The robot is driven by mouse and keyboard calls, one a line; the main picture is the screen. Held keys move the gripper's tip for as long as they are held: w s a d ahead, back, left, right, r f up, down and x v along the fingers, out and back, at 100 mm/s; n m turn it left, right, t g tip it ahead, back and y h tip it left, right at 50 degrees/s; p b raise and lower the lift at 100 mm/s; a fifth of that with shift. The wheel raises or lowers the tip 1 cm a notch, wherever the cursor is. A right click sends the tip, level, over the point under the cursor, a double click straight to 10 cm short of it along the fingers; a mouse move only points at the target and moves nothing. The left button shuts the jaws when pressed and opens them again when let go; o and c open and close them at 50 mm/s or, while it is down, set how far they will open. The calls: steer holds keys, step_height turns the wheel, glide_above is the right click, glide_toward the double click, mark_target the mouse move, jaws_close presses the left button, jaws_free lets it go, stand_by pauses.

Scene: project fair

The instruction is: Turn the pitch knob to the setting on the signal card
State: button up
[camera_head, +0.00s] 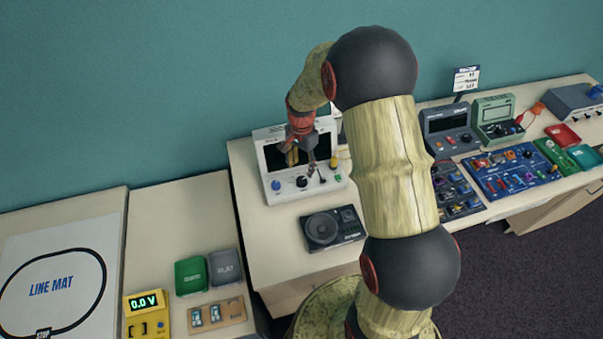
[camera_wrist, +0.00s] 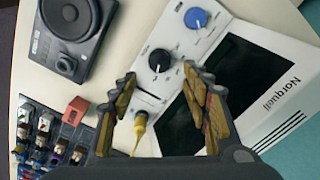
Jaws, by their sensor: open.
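A white instrument marked Norquell (camera_head: 266,160), also in the wrist view (camera_wrist: 222,30), has a dark screen, a blue knob (camera_head: 276,185) and a black knob (camera_head: 302,182). The wrist view shows the blue knob (camera_wrist: 196,18) and the black knob (camera_wrist: 159,61), each with a pale pointer mark. Which is the pitch knob I cannot read. My gripper (camera_wrist: 158,74) is open and empty over the panel, the black knob showing between and just past its fingertips. A small white card (camera_head: 466,79) stands at the back right; its lettering is too small to read.
A yellow-tipped lead (camera_wrist: 140,128) plugs into the panel beside my gripper. A black speaker box (camera_head: 333,228) lies in front of the instrument.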

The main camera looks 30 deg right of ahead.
steer(key=shift+r, duration=2.25)
steer(key=s+a+r+n+t+b, duration=0.2)
steer(key=s+a+r+n+b, duration=0.1)
steer(key=s, duration=0.5)
steer(key=s+a+r+n+t+b, duration=0.1)
steer(key=s+a+r+n+b, duration=0.3)
steer(key=s, duration=0.5)
steer(key=s+a+r+n+t+b, duration=0.2)
steer(key=s+a+r+n+b, duration=0.2)
steer(key=s, duration=0.4)
steer(key=shift+s+r+n+t, duration=0.3)
steer(key=shift+r+n, duration=0.6)
steer(key=shift+n, duration=0.2)
